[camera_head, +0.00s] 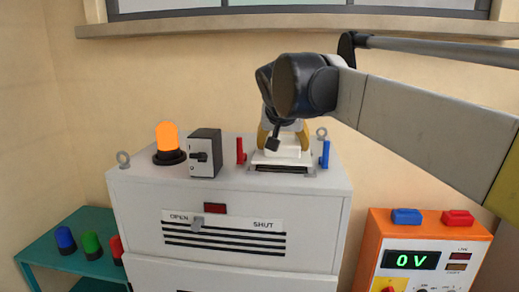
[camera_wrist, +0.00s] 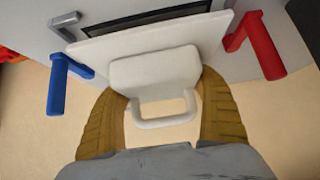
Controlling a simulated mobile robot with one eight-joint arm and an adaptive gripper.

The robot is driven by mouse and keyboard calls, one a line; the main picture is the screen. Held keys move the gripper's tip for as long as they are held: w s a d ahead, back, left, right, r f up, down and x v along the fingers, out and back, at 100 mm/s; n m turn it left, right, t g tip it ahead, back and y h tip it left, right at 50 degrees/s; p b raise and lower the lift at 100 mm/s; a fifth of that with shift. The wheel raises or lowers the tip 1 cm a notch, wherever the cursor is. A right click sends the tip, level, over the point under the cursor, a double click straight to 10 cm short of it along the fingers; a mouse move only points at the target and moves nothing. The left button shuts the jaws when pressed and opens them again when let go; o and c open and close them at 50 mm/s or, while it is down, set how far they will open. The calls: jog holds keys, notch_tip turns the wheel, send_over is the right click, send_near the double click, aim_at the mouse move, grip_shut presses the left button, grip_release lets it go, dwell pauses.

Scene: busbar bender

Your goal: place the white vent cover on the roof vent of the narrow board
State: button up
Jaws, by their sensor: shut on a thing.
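The white vent cover (camera_wrist: 205,35) is a flat plate with a raised block and a loop handle. My gripper (camera_head: 285,135) is shut on the cover, its yellow fingers on both sides of the raised block in the wrist view. The narrow board (camera_head: 330,200) is a pale grey cabinet. Its roof vent (camera_head: 285,169) shows as a dark slot under the cover's near edge; the wrist view shows a dark strip of it (camera_wrist: 160,22) beyond the plate. The cover is over the vent, hiding most of it. I cannot tell whether they touch.
A red lever (camera_head: 240,151) and a blue lever (camera_head: 325,154) flank the vent. An orange beacon (camera_head: 167,140), a switch box (camera_head: 205,153) and lifting rings stand on the roof. An orange power unit (camera_head: 385,250) is right; a teal bench (camera_head: 75,262) with coloured lamps is left.

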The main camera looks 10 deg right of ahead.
jog(key=shift+f, duration=0.95)
jog(key=shift+f, duration=0.15)
jog(key=o, duration=1.2)
jog(key=shift+r, duration=0.25)
jog(key=b+v, duration=0.1)
jog(key=v, duration=1.1)
jog(key=shift+b, duration=0.35)
